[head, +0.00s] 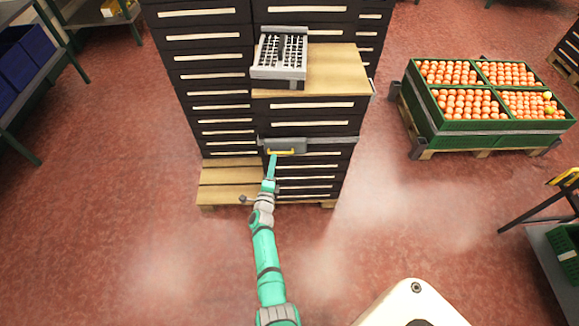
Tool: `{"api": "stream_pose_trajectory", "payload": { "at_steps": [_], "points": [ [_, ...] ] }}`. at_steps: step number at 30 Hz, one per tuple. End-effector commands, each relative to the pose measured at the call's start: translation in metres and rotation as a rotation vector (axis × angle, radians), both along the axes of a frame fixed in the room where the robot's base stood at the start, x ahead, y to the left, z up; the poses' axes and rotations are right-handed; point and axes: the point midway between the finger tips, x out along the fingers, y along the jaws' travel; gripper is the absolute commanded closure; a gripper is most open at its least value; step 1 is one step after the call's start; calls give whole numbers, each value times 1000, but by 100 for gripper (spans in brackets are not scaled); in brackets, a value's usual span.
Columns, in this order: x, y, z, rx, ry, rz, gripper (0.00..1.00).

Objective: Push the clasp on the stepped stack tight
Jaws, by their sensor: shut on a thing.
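The stepped stack (306,182) of dark crates with pale label strips stands on a wooden pallet in the middle of the head view. A grey strap (335,140) runs across the lower, front step.
A wooden board (335,72) tops the front step, with a grey gridded device (267,72) on it. A green bin (470,137) of orange round fruit stands at right. Shelves with blue bins (27,50) stand at left. Red floor around the stack is clear.

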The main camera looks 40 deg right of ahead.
Motion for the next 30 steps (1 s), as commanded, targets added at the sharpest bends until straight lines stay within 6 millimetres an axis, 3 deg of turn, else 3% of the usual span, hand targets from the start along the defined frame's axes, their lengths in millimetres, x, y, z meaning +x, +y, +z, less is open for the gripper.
{"api": "stream_pose_trajectory", "payload": {
  "at_steps": [6,18,25,30],
  "points": [
    [-23,17,-9,3,3,-6,100],
    [10,88,-14,5,4,-6,100],
    [19,107,-15,4,5,-5,100],
    [19,109,-16,3,4,-6,100]
  ]
}}
